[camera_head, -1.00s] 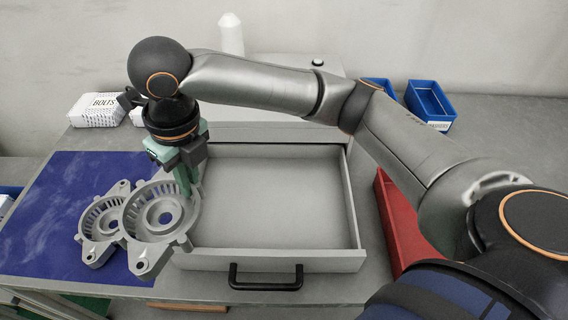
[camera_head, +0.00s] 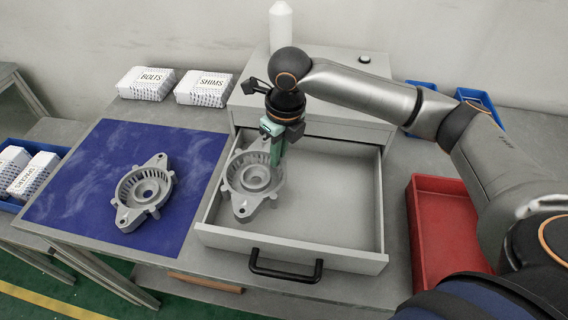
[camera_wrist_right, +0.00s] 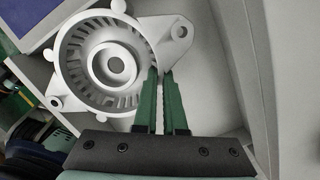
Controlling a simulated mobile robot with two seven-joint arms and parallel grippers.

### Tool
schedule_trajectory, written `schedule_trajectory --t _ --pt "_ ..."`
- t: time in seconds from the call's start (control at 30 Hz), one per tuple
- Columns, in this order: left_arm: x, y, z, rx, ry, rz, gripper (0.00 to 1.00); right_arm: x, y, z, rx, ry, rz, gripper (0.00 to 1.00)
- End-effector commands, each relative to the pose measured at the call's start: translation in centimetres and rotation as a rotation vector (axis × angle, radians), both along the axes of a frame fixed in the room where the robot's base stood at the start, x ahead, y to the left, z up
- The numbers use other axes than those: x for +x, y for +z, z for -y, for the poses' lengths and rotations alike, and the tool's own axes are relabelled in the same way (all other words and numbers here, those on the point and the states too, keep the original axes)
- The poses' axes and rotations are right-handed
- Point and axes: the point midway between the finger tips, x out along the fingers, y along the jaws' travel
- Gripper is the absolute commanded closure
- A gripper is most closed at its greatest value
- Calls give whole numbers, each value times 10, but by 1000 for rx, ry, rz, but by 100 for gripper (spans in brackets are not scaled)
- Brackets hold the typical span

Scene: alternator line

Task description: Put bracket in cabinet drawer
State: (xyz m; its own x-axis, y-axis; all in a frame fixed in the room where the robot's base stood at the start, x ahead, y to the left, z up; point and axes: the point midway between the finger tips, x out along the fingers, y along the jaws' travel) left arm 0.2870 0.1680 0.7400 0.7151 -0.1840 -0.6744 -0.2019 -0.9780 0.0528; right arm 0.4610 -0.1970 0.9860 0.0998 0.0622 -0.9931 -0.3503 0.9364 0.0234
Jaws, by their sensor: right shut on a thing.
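A grey bracket (camera_head: 251,178) with a round slotted body and lugs is held over the left part of the open cabinet drawer (camera_head: 335,256). My right gripper (camera_head: 276,158) is shut on the rim of this bracket. The right wrist view shows the two green fingers (camera_wrist_right: 160,85) at the bracket's edge (camera_wrist_right: 88,58), beside one lug. I cannot tell whether the bracket touches the drawer floor. A second, similar bracket (camera_head: 145,190) lies on the blue mat (camera_head: 75,185). The drawer is otherwise empty. My left gripper is not in view.
A red bin (camera_head: 452,232) stands right of the drawer. White boxes labelled BOLTS (camera_head: 146,84) and SHIMS (camera_head: 204,89) stand at the back left. A white bottle (camera_head: 281,27) stands on the cabinet. Blue bins (camera_head: 474,98) are at the back right.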

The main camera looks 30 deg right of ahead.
Motion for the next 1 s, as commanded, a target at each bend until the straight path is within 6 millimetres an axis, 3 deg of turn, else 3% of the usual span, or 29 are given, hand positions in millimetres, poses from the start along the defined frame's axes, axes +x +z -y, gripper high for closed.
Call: schedule_trajectory --t 0.23,0.4,0.87,0.9,1.0 --pt "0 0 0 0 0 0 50 7 -23 19 0 -5 0 100" --pt "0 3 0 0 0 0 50 6 -45 16 2 1 3 100" --pt "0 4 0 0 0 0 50 6 -52 15 3 1 3 100" --pt "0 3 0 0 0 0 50 6 -54 16 1 1 1 88" --pt "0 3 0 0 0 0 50 6 -54 16 1 1 1 76"
